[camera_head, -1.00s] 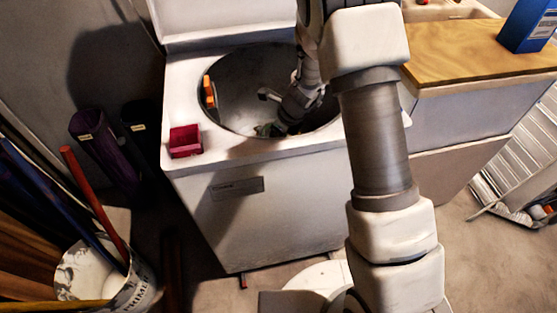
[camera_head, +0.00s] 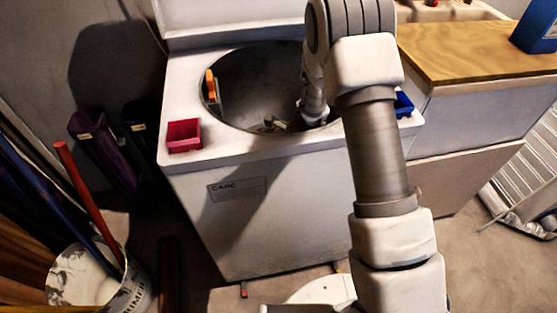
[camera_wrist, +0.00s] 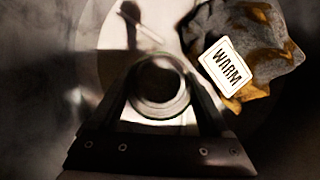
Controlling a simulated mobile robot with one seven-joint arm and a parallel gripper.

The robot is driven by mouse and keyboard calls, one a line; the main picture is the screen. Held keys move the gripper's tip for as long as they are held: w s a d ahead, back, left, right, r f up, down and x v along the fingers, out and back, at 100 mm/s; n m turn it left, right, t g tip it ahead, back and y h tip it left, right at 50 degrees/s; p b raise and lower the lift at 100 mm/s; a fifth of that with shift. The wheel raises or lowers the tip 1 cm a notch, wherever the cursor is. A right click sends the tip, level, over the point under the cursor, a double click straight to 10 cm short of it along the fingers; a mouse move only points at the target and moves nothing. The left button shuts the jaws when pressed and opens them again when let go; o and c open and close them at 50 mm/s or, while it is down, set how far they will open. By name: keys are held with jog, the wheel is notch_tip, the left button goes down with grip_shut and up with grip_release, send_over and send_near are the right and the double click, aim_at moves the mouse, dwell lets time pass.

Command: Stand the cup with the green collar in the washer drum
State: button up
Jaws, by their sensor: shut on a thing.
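The washer drum (camera_head: 245,75) is open at the top of the white washer. My gripper (camera_wrist: 160,65) is down inside it; in the head view its end is mostly hidden by my arm and the drum rim. In the wrist view the fingers are shut on a round, pale cup (camera_wrist: 158,108), seen from above with its rim between them. Its collar colour cannot be made out here. Whether the cup touches the drum floor cannot be told.
A dark and tan crumpled cloth (camera_wrist: 255,45) with a WARM label lies beside the cup. An orange piece (camera_head: 211,86) is at the drum's left wall. A red bin (camera_head: 184,136) and a blue bin (camera_head: 403,105) sit on the washer top. A wooden counter (camera_head: 470,45) stands to the right.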

jog(key=shift+f+b, duration=0.45)
jog(key=shift+f, duration=0.15)
jog(key=o, duration=1.3)
jog(key=shift+r, duration=0.15)
jog(key=shift+r+p, duration=0.25)
jog(key=shift+p, duration=0.1)
jog(key=p+v, duration=0.5)
jog(key=v, duration=0.7)
jog(key=shift+r, duration=0.3)
